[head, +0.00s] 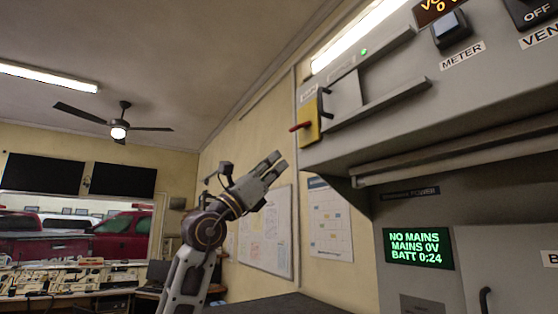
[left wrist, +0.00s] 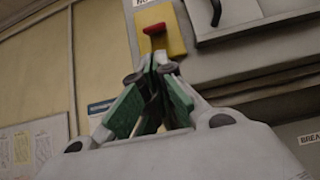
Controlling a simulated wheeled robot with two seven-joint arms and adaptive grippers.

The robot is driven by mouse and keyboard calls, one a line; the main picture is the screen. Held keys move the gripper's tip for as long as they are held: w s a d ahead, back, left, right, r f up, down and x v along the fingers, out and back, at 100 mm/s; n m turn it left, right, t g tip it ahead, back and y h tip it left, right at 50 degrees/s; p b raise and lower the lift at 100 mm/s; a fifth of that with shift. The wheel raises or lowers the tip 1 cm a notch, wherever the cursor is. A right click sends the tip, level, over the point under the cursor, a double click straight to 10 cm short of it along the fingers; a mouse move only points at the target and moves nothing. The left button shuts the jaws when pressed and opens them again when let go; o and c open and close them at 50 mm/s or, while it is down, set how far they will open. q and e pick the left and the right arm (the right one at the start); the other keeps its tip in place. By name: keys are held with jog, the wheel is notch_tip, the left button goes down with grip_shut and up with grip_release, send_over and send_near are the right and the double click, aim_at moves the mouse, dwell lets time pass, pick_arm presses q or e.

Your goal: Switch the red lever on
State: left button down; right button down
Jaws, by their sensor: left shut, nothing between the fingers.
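The red lever (head: 300,126) sticks out to the left from a yellow plate (head: 311,118) on the left end of the grey console's upper part. In the left wrist view the red lever (left wrist: 154,29) shows on its yellow plate (left wrist: 174,34), just beyond my fingertips. My left gripper (head: 275,160) is below and a little left of the lever in the head view, pointing up to the right. It is shut and empty, its fingers (left wrist: 157,62) together in the left wrist view. I see no contact with the lever. My right gripper is not in view.
The grey console (head: 470,90) fills the right side, with a METER switch (head: 450,29) and a green-lettered screen (head: 418,248) reading NO MAINS. A jutting ledge (head: 455,153) runs under the upper panel. A whiteboard (head: 265,235) hangs on the wall behind my arm.

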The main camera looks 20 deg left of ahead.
aim_at(298, 127)
pick_arm(q)
jog(key=shift+p+x, duration=2)
jog(key=shift+x, duration=2.6)
jog(key=shift+s, duration=0.2)
